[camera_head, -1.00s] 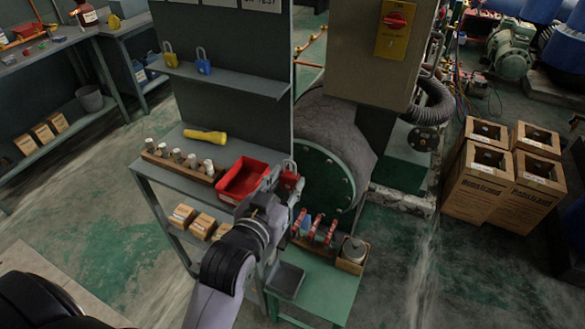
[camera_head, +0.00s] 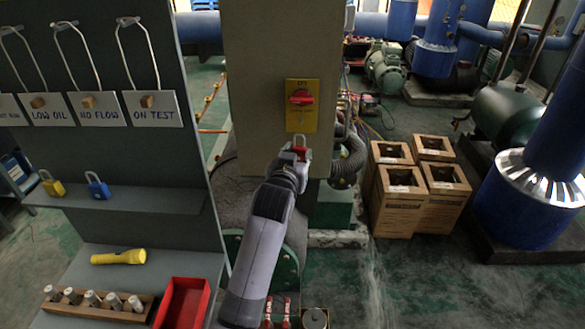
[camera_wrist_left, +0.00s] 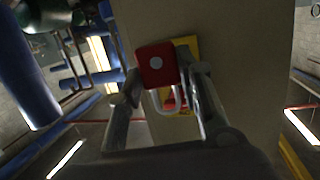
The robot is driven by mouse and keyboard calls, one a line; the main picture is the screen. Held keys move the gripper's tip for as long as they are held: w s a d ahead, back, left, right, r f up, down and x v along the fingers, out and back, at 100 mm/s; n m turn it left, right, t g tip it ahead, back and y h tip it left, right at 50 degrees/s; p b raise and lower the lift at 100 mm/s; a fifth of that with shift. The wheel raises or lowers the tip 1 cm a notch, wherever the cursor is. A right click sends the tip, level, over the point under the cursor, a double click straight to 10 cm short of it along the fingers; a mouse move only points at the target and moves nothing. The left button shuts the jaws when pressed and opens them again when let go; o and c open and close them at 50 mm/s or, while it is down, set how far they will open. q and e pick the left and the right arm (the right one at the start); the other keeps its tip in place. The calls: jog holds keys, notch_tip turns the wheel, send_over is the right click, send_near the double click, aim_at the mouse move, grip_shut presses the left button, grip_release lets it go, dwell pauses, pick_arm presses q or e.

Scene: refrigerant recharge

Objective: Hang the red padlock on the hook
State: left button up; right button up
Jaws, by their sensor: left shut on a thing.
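The red padlock (camera_head: 299,151) is held in my left gripper (camera_head: 296,162), just below the yellow switch plate (camera_head: 302,126) on the beige cabinet. In the left wrist view the red body of the padlock (camera_wrist_left: 157,64) sits between the two fingers, which are shut on it. Its pale shackle loop shows against the yellow plate (camera_wrist_left: 188,45) and the red switch handle. I cannot tell whether the shackle touches the plate. No hook on the plate can be made out clearly. My right gripper is not in view.
The beige cabinet (camera_head: 260,60) stands straight ahead. At left, a grey board holds tags on wire loops; its shelf (camera_head: 140,200) carries a yellow padlock (camera_head: 52,184) and a blue padlock (camera_head: 97,186). A red bin (camera_head: 183,303) stands below.

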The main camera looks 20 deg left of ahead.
aim_at(298, 146)
pick_arm(q)
jog(key=shift+w+d+r, duration=0.15)
jog(key=shift+w+r, duration=0.05)
jog(key=shift+w+b, duration=0.45)
jog(key=shift+b, duration=0.05)
jog(key=shift+w+a+f+b, duration=0.1)
jog(key=shift+w+a+b, duration=0.25)
jog(key=shift+w, duration=0.3)
jog(key=shift+w+a+b, duration=0.25)
jog(key=shift+w+b, duration=0.2)
jog(key=shift+w, duration=0.35)
jog(key=shift+w+a+b, duration=0.25)
jog(key=shift+w+b, duration=0.4)
jog(key=shift+w, duration=0.3)
jog(key=shift+w+a+b, duration=0.25)
jog(key=shift+w+b, duration=0.4)
jog(key=shift+w, duration=0.25)
jog(key=shift+w+a+b, duration=0.25)
jog(key=shift+w+b, duration=0.4)
jog(key=shift+w, duration=0.3)
jog(key=shift+f, duration=0.4)
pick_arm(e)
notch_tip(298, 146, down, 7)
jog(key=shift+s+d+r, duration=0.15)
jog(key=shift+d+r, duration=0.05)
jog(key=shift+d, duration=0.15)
